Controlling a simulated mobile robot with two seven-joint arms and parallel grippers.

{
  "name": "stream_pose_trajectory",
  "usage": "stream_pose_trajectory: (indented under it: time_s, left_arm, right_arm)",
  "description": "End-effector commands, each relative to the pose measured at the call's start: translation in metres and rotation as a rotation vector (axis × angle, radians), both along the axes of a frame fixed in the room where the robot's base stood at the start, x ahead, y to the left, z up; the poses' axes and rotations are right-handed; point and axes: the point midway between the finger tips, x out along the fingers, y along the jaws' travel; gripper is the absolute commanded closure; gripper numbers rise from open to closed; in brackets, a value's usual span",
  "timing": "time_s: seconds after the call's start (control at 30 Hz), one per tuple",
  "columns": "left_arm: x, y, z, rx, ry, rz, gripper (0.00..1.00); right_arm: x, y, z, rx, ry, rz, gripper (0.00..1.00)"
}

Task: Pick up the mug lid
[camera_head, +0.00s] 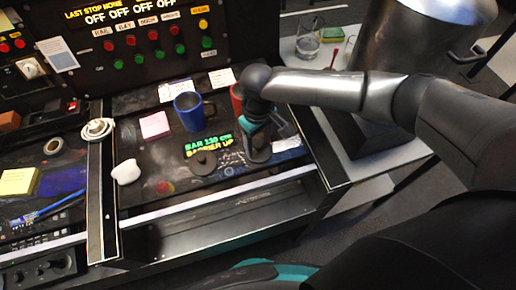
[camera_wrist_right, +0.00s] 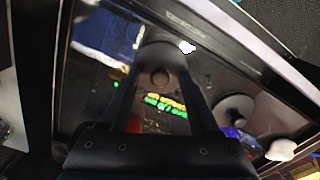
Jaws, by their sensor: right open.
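A dark round lid (camera_wrist_right: 160,76) with a small knob lies flat on the dark desk, between the fingers of my right gripper (camera_wrist_right: 162,66) in the wrist view. The fingers are apart and nothing is held. A red mug (camera_head: 236,98) is partly hidden by my right arm. My left gripper is not seen.
A lit text display (camera_head: 208,145) is set in the desk. A pink note pad (camera_head: 155,125), a white lump (camera_head: 126,172) and a coil (camera_head: 98,129) lie to the left. A button panel (camera_head: 150,45) rises behind. A glass (camera_head: 308,40) stands at the back right.

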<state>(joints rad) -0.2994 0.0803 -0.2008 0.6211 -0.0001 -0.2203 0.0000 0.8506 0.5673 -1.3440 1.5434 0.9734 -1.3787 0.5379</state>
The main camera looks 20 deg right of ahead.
Motion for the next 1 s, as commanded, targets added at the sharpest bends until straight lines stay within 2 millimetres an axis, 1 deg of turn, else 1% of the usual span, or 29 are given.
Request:
stream_pose_trajectory:
  time_s: [0.03, 0.07, 0.57, 0.6, 1.0]
  left_arm:
    - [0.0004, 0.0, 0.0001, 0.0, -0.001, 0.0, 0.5]
    - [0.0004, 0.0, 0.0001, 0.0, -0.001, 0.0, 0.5]
    - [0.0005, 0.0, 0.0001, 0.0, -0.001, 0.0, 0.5]
    - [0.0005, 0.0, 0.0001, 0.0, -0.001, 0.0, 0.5]
    - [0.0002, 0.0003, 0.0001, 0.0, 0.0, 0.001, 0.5]
  right_arm:
    - [-0.0001, 0.0002, 0.0002, 0.0, 0.0, 0.0, 0.39]
    - [-0.0001, 0.0003, 0.0003, 0.0, 0.0, 0.0, 0.42]
    - [-0.0002, 0.0002, 0.0006, 0.001, 0.0, 0.0, 0.98]
    - [-0.0001, 0.0003, 0.0006, 0.001, 0.0, 0.0, 1.0]
    - [0.0, 0.0002, 0.001, 0.001, 0.0, 0.0, 1.0]
